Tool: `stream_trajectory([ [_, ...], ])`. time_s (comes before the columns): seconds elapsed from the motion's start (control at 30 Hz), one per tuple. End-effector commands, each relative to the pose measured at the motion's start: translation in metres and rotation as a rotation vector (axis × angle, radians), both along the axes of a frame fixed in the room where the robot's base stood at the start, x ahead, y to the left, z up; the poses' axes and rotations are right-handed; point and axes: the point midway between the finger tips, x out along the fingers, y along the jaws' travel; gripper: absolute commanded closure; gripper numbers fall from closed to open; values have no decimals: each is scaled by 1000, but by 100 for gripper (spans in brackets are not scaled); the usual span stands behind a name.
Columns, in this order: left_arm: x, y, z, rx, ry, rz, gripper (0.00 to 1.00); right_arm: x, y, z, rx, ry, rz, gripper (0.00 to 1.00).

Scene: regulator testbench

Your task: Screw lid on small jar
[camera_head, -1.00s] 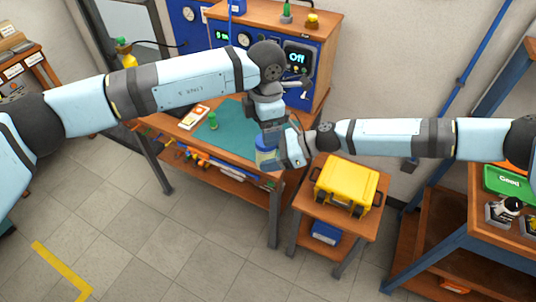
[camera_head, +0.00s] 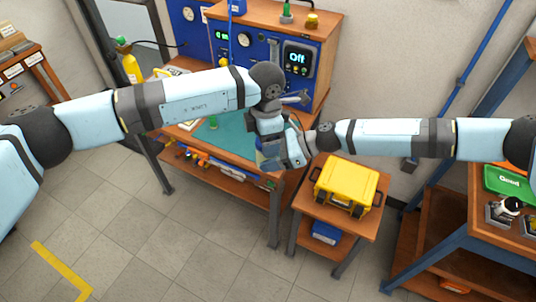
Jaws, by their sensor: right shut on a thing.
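The small jar (camera_head: 266,161) is in the head view, above the front right edge of the workbench. Only a small part of it shows. My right gripper (camera_head: 281,157) comes in from the right and is shut on the jar. My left gripper (camera_head: 269,146) points down from above, right over the jar. It hides the top of the jar and the lid, so I cannot tell how the lid sits. The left fingertips are too hidden to tell whether they are open or shut.
The workbench has a green mat (camera_head: 236,135) with a small green object (camera_head: 213,122) on it. A blue test panel (camera_head: 299,59) stands behind. A yellow case (camera_head: 346,183) sits on a side table at right.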

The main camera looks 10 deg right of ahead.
Motion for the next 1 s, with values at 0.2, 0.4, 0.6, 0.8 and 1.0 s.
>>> stream_trajectory([
  [0.2, 0, 0, 0, 0, 0, 0, 21, 0, 0, 1, 1, -1, 0, 100],
  [0.4, 0, 0, 7, -1, -1, 0, 21, 0, 0, 1, 1, -1, 0, 100],
  [0.6, 1, 0, 34, -1, -2, -1, 21, 0, 0, 1, 1, -1, 0, 100],
  [0.8, 0, 0, 46, 0, 0, 0, 21, 0, 0, 1, 1, -1, 0, 100],
  [1.0, 0, 0, 45, 0, 0, 0, 10, 0, 0, 1, 1, 0, 0, 100],
])
